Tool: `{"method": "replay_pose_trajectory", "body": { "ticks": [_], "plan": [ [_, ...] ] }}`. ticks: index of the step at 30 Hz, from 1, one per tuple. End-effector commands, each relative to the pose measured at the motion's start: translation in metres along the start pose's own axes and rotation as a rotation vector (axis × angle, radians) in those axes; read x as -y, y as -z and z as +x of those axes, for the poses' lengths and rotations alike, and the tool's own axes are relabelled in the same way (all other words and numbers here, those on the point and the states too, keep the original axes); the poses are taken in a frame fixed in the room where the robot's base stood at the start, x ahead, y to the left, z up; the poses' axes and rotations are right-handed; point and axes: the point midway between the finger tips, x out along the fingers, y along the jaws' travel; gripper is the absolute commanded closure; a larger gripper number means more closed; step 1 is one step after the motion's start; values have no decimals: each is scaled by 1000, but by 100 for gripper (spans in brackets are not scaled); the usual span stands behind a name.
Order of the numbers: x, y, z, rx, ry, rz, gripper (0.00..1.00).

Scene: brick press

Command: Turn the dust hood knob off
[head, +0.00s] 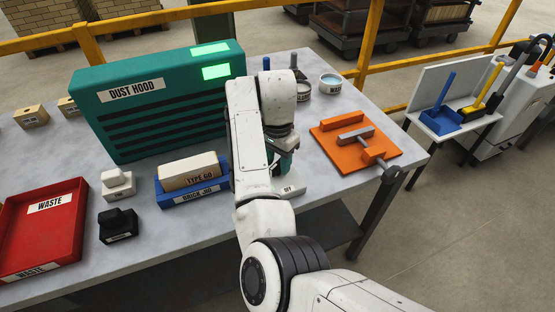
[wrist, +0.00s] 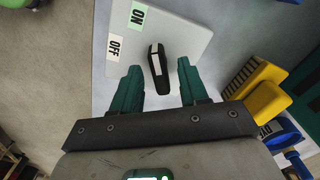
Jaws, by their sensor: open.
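The knob (wrist: 160,80) is black with a white stripe and sits on a pale plate (wrist: 190,35). In the wrist view its striped end points up, nearer the ON label (wrist: 138,16) than the OFF label (wrist: 115,48). My gripper (wrist: 158,65) is open, with one green finger on each side of the knob and a gap on both sides. In the head view my gripper (head: 281,160) is low over the plate (head: 291,190), and my arm hides the knob. The green dust hood (head: 160,105) stands at the back left with two bright green panels (head: 216,71).
A blue brick jig (head: 193,194) with a pale brick (head: 190,171) is just left of my gripper. An orange plate with a clamp (head: 355,142) is to the right. A red waste tray (head: 45,225) and black and white blocks are further left. Cups stand behind.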

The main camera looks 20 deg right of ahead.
Motion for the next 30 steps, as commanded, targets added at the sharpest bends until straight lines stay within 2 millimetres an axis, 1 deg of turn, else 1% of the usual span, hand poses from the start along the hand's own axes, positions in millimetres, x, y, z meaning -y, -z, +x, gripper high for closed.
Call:
{"method": "replay_pose_trajectory", "body": {
  "ticks": [9, 22, 23, 30],
  "plan": [
    [0, 0, 2, 0, 0, 0, 57],
    [0, 0, 2, 0, 0, 0, 98],
    [0, 0, 2, 0, 0, 0, 100],
    [0, 0, 2, 0, 0, -4, 100]
  ]
}}
